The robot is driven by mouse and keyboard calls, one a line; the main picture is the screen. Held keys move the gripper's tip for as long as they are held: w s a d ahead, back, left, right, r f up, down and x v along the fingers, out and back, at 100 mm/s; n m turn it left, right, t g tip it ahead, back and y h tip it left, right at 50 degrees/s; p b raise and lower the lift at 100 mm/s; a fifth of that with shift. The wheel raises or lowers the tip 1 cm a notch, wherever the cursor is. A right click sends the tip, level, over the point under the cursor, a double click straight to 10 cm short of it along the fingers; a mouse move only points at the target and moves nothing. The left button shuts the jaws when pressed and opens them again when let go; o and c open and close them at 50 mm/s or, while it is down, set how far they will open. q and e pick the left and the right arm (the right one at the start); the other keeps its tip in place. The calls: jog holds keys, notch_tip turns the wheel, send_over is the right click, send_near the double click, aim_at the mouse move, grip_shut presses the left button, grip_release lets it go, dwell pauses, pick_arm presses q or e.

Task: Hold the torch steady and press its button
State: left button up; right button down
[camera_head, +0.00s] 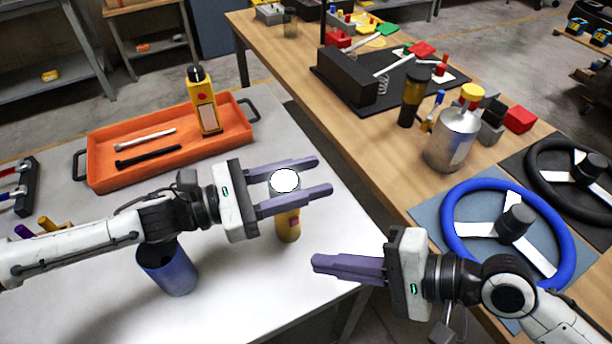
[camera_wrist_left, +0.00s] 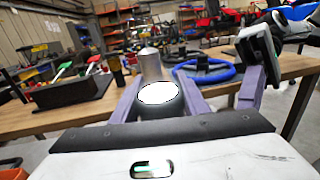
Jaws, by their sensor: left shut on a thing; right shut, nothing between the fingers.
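The torch is yellow (camera_head: 288,226), with a bright white round lens on top and a small reddish button on its side. It stands upright between the fingers of my left gripper (camera_head: 323,176), which is shut on its upper part. The white lens (camera_wrist_left: 158,93) also shows between the fingers in the left wrist view. My right gripper (camera_head: 316,262) is shut and empty, to the right of and below the torch in the head view, apart from it. It also shows at the right of the left wrist view (camera_wrist_left: 250,92). The torch's far side is hidden.
An orange tray (camera_head: 88,160) holds a yellow-and-black device (camera_head: 204,106) and two wrench-like tools. A blue cup (camera_head: 168,270) stands below my left arm. A wooden bench (camera_head: 395,165) on the right carries a silver canister (camera_head: 452,140) and a blue steering wheel (camera_head: 452,215).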

jog(key=shift+s, duration=0.1)
pick_arm(q)
jog(key=o, duration=1.3)
jog(key=shift+o, duration=0.2)
